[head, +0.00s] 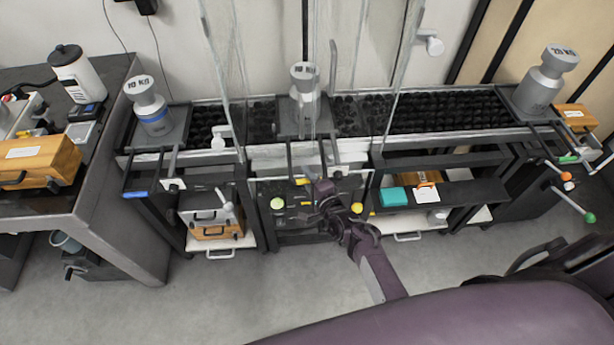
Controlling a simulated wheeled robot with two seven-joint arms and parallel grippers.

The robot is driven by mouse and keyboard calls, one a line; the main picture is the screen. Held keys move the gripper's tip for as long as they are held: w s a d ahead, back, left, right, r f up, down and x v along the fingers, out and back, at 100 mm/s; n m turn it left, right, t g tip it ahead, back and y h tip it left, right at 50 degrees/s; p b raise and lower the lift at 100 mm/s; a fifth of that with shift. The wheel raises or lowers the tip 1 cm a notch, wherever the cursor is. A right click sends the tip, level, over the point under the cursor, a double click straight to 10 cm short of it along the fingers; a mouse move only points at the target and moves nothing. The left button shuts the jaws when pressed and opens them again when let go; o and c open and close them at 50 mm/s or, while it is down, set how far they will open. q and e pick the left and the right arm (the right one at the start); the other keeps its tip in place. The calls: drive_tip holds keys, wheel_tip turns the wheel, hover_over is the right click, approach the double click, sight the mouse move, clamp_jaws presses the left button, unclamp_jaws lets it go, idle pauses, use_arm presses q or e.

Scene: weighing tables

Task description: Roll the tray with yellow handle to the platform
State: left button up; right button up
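The middle tray (287,128) is dark, sits on the roller track and bears a grey weight (304,82). Two dark rods run from it toward me, and a small yellow piece (302,182), which looks like its handle, shows near their ends. My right gripper (326,192) is in front of the middle cabinet, just below and right of this yellow piece. It is dark and small, so whether its fingers are open or touch the handle is unclear. My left gripper is out of view. I cannot tell for certain which surface is the platform.
Another tray with a blue handle (135,194) bears a weight (148,103) at left. A tray with a green handle (568,160) bears a large weight (546,80) at right. Tall glass panels (222,70) flank the middle. A roller track (445,112) stretches right.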

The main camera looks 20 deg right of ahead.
drive_tip(key=v, duration=0.7)
idle(0.3)
drive_tip(key=s+a+f+n+g, duration=0.2)
drive_tip(key=s+f+n+g, duration=0.2)
drive_tip(key=s+f, duration=0.45)
drive_tip(key=s+a+f+n+g, duration=0.25)
drive_tip(key=s+f+n, duration=0.3)
drive_tip(key=f, duration=0.55)
drive_tip(key=s+d+f+n+g, duration=0.2)
drive_tip(key=s+f+n, duration=0.1)
drive_tip(key=s, duration=0.5)
drive_tip(key=s+d+f+n+g+h, duration=0.1)
drive_tip(key=s+d+f+n+g, duration=0.2)
drive_tip(key=s, duration=0.6)
drive_tip(key=s+d+f+n+g+h, duration=0.1)
drive_tip(key=s+d+f+n+g, duration=0.2)
drive_tip(key=s+f, duration=0.3)
drive_tip(key=s+n, duration=0.1)
drive_tip(key=s, duration=0.2)
drive_tip(key=shift+s+f, duration=0.2)
drive_tip(key=shift+f, duration=0.2)
